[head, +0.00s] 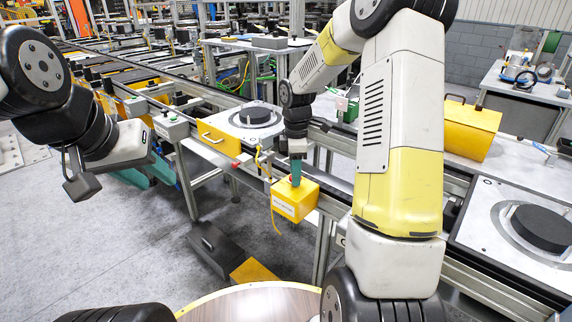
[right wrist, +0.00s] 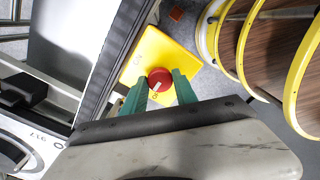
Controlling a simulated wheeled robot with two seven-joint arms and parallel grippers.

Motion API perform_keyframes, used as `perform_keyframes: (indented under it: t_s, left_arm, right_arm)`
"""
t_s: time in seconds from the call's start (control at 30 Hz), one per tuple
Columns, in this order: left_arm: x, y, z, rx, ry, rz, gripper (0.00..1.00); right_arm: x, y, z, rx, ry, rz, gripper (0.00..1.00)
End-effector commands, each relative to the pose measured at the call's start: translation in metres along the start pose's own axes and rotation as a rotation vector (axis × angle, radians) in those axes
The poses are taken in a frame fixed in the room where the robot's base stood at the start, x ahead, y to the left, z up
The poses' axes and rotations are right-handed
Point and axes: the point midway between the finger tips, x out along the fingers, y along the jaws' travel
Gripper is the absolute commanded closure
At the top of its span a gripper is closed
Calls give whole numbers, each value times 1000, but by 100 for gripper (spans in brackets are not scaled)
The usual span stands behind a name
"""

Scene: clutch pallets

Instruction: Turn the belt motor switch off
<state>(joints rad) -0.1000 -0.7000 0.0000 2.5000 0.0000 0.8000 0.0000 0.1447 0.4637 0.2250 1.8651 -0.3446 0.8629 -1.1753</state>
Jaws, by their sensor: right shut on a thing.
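My right gripper (head: 296,174) reaches down onto the box top. Its green fingers (right wrist: 159,88) stand on either side of the red knob, shut on it. My left gripper (head: 78,178) hangs at the left, away from the switch; its jaw state is unclear.
Conveyor rails (head: 345,186) run beside the box. A plate with a black disc (head: 255,114) lies on the line behind it, another black disc (head: 541,228) at right. Grey floor is open at left.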

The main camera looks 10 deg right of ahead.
Motion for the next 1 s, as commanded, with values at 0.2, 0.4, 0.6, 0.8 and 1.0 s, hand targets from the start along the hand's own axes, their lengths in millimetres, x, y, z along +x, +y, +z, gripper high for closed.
perform_keyframes:
  t_s: [0.2, 0.4, 0.6, 0.8, 1.0]
  left_arm:
    - [0, 0, 0, 0, 0, 0, 64]
    - [0, 0, 0, 0, 0, 0, 64]
    - [0, 0, 0, 0, 0, 0, 64]
    - [0, 0, 0, 0, 0, 0, 64]
    - [0, 0, 0, 0, 0, 0, 64]
  right_arm:
    - [-1, 1, 0, -1, 0, 4, 100]
    - [-1, 1, 0, -1, 0, 3, 44]
    - [0, 0, 0, 0, 0, 2, 44]
    - [-10, 1, 0, 2, 0, 5, 44]
    - [-44, 2, 0, 0, 0, 6, 44]
